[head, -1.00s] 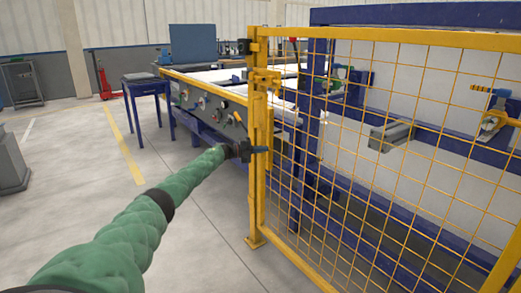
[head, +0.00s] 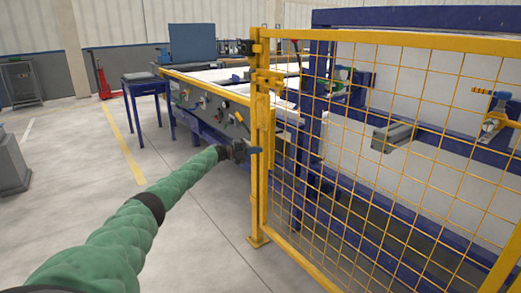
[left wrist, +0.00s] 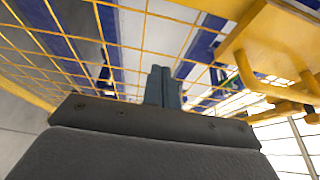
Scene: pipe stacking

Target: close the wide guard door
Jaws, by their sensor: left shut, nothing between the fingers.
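The wide guard door, a yellow frame with wire mesh (head: 395,155), fills the right of the head view. Its near upright stands by a yellow post (head: 258,200) with a yellow latch bracket (head: 267,80). My left gripper (head: 254,151) is at the upright, below the bracket; its blue fingers are shut and empty. I cannot tell whether they touch the frame. In the left wrist view the shut fingers (left wrist: 163,88) point towards the mesh (left wrist: 75,50), with a yellow bracket (left wrist: 265,45) at upper right. My right gripper is not in view.
Behind the mesh are blue rails and a grey block-shaped part (head: 392,136). A long workbench with knobs (head: 205,105) stands behind the post. A small blue table (head: 147,88) is further left. The floor (head: 190,240) left of the post is clear.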

